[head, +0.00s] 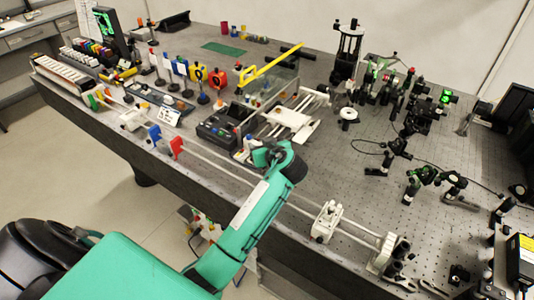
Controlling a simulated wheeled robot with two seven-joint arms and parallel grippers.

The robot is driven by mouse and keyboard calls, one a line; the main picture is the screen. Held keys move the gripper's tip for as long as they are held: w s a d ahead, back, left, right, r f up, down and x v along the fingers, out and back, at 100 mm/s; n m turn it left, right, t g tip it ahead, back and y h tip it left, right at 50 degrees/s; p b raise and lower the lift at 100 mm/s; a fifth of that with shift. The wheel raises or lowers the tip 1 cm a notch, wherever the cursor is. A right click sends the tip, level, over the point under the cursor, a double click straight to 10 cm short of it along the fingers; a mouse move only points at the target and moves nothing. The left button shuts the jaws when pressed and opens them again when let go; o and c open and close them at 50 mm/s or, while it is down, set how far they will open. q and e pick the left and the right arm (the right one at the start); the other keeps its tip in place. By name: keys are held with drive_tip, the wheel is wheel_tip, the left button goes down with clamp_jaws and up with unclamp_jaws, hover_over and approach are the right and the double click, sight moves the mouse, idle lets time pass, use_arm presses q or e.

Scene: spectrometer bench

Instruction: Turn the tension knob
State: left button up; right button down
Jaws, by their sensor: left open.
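My left arm, teal, reaches up over the front edge of the bench. Its left gripper (254,152) is at the front middle, close to a black control box (218,131) and a white flat apparatus (290,118). The gripper is small in the picture and partly hidden by its own wrist; it is open, and I see nothing held in it. I cannot tell for sure which part is the tension knob; the area around the gripper is crowded and small. My right gripper is not in view.
A long rail along the bench's front carries a red plate (176,147), a blue plate (154,133) and a white carriage (326,222). Coloured filter holders stand at back left, with black optics mounts (418,116) at right. Bare perforated bench (345,165) lies right of the gripper.

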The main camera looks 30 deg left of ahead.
use_arm(q)
drive_tip(key=b+v, duration=0.1)
drive_tip(key=v, duration=0.4)
drive_tip(key=shift+s+d, duration=0.1)
drive_tip(key=shift+s, duration=0.05)
idle(0.3)
